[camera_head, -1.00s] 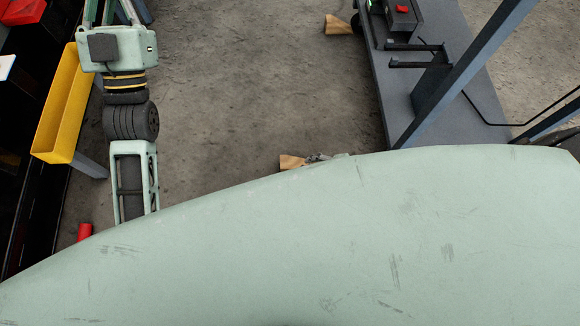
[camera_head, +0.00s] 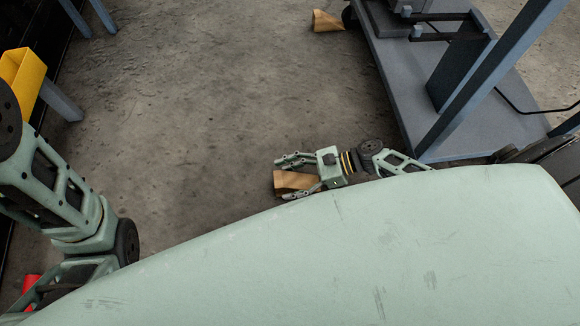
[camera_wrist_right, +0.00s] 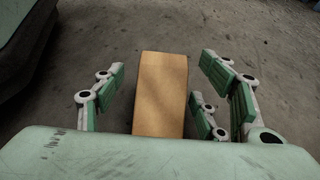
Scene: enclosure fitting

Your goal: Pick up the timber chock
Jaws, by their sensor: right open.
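A timber chock (camera_head: 293,181), a tan wooden block, lies on the floor near the edge of my pale green body in the head view. My right gripper (camera_head: 290,177) is open around it, with one finger on the far side and one on the near side. In the right wrist view the chock (camera_wrist_right: 160,92) lies between the open green-padded fingers, with gaps on both sides. A second timber chock (camera_head: 327,21) lies by the wheel of the grey cart. My left arm shows at the left of the head view, but its gripper is out of frame.
A grey cart (camera_head: 440,100) with a slanted post stands at the right, close to my right arm. A yellow bin (camera_head: 22,75) is at the upper left, and a red object (camera_head: 30,282) at the lower left. The concrete floor (camera_head: 190,110) between is clear.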

